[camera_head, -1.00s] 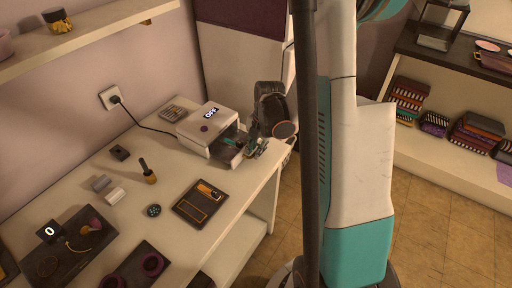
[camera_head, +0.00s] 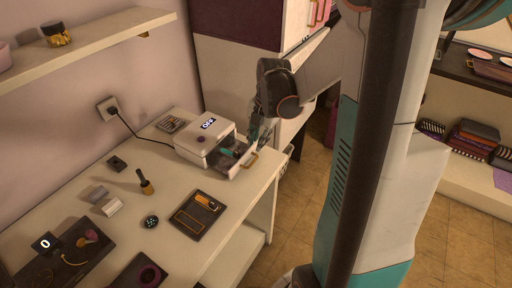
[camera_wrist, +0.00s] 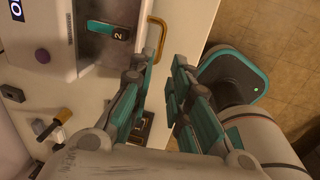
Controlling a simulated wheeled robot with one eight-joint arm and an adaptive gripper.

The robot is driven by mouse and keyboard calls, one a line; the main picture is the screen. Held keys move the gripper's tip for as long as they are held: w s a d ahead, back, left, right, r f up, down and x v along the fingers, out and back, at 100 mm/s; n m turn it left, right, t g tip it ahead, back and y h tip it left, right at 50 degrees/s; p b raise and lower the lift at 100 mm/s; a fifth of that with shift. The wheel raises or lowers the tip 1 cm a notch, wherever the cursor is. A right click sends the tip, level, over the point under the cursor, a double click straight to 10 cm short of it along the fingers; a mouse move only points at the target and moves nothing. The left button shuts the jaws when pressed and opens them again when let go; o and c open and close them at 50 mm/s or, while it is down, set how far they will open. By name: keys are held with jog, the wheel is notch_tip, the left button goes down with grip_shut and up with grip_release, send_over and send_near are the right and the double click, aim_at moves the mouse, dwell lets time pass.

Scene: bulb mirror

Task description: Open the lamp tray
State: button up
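The white lamp (camera_head: 205,135) with an "OFF" display stands at the back of the desk. Its lamp tray (camera_head: 232,167) is slid out from the front, toward the right. A teal item marked "2" (camera_wrist: 108,30) lies in the tray. The tray's gold handle (camera_head: 251,161) is clear of my fingers; it also shows in the wrist view (camera_wrist: 161,38).
A nail polish bottle (camera_head: 146,185), grey blocks (camera_head: 105,202), a small round dark item (camera_head: 151,222) and a dark tray with an orange tool (camera_head: 198,214) lie on the desk. A cable runs from the lamp to a wall socket (camera_head: 108,109). A cabinet stands behind.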

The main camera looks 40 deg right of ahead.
jog(key=shift+s+d+r, duration=0.1)
jog(key=shift+s+r, duration=0.1)
jog(key=shift+r, duration=0.8)
